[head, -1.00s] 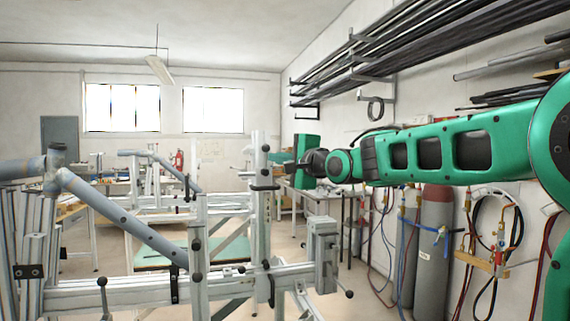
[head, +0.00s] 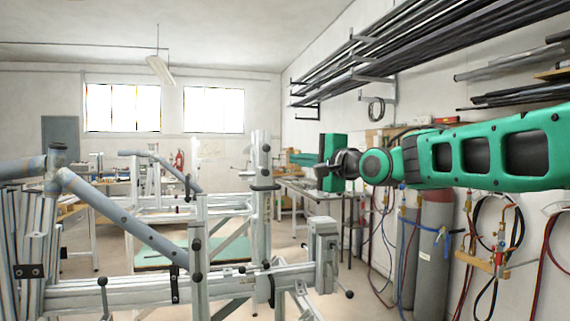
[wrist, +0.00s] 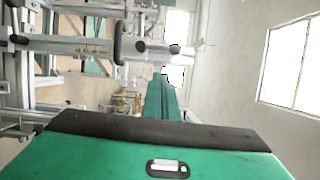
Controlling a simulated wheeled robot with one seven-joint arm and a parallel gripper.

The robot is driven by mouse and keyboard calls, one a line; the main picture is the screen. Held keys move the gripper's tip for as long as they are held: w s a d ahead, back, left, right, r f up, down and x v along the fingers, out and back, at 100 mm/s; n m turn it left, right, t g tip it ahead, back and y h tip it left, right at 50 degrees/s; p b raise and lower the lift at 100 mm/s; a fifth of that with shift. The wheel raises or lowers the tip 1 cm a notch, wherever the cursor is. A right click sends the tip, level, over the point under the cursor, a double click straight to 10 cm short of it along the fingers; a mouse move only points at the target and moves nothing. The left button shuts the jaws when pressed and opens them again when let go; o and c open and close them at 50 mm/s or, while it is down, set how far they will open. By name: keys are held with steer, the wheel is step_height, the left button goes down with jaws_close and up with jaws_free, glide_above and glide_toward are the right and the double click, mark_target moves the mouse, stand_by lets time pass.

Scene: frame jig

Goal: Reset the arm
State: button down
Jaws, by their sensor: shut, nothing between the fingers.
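My green arm reaches in from the right edge of the head view. My gripper (head: 293,156) is at its end, to the right of the frame jig's grey upright post and apart from it. In the wrist view, the green fingers (wrist: 163,82) lie together beyond the wide green gripper body. They are shut with nothing between them. The frame jig (head: 110,291) fills the left and lower middle of the head view. A grey-blue tube frame (head: 125,226) sits on it. Part of the jig also shows at the upper left of the wrist view (wrist: 75,46).
A workbench (head: 318,193) stands behind my gripper. Gas cylinders (head: 433,245) with hoses stand along the right wall below my arm. Racks of dark tubes (head: 420,45) hang above the arm. Open air lies between the arm and the racks.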

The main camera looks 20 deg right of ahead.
steer(key=v, duration=0.6)
steer(key=s+d+f+n+g+h, duration=0.1)
steer(key=s+d+f+g+h, duration=0.2)
steer(key=f, duration=0.5)
steer(key=s+d+f+n+g+h, duration=0.1)
steer(key=s+d+f+n+g, duration=0.1)
steer(key=s+d+f, duration=0.55)
steer(key=s+d+f+n+g+h, duration=0.1)
steer(key=d+f+g+h, duration=0.15)
steer(key=f, duration=0.75)
steer(key=s+d+f+n+g, duration=0.1)
steer(key=s+f+g, duration=0.4)
steer(key=s, duration=0.7)
steer(key=s+d+f+n+g, duration=0.1)
steer(key=s+f+n+g, duration=0.2)
steer(key=s+f, duration=0.7)
steer(key=s+g, duration=0.2)
steer(key=s, duration=0.1)
steer(key=shift+s+d, duration=0.25)
steer(key=shift+s, duration=0.1)
steer(key=shift+f+y, duration=0.1)
steer(key=shift+y, duration=0.15)
steer(key=shift+w+f, duration=0.25)
steer(key=shift+w, duration=0.35)
